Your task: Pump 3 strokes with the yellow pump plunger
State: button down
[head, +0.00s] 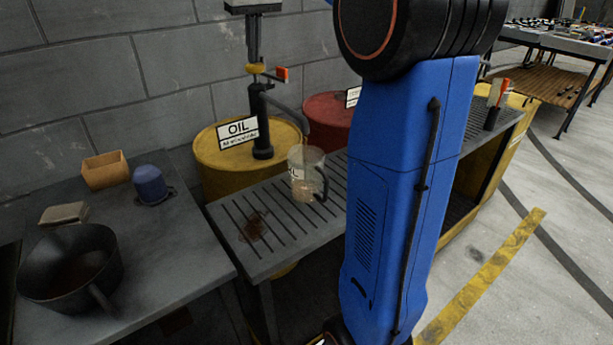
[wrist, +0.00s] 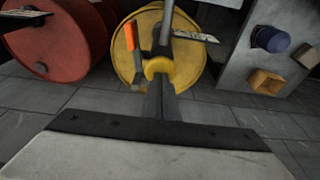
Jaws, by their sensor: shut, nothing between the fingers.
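The pump (head: 262,120) stands upright on the yellow oil drum (head: 207,150) by the wall. It has a yellow collar (head: 257,69), an orange-red lever (head: 282,73) and a spout. A clear jug (head: 306,172) stands below the spout.
A red drum (head: 328,112) stands beside the yellow one. The slatted bench (head: 262,252) bears the jug. My blue arm covers the middle right.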

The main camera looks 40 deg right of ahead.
jog(key=shift+f, duration=1.15)
jog(key=shift+r, duration=3.3)
